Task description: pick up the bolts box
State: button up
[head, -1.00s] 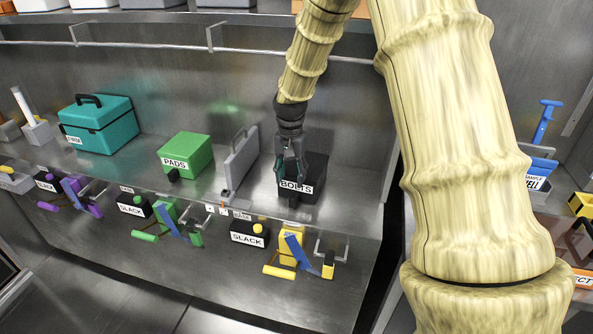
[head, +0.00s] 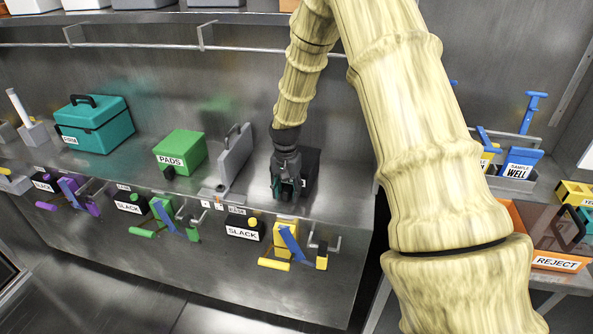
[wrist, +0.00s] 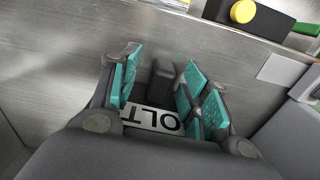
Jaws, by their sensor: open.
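The bolts box (head: 312,159) is black and stands on the steel shelf near its right end. In the head view my gripper (head: 287,190) covers most of its front and label. In the wrist view my gripper (wrist: 161,88) is open, with teal pads on both sides of the box's dark front knob (wrist: 162,78). A gap shows between the pads and the knob. Part of the white label (wrist: 153,119), reading "OLT" upside down, shows between the fingers. The rest of the box is hidden by my gripper.
A black SLACK block (head: 244,231) and a yellow clamp (head: 285,240) are below the shelf edge. An orange REJECT bin (head: 555,264) is at right.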

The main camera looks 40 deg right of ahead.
jog(key=shift+f, duration=0.8)
jog(key=shift+s+r, duration=0.1)
grip_shut()
jog(key=shift+r, duration=0.1)
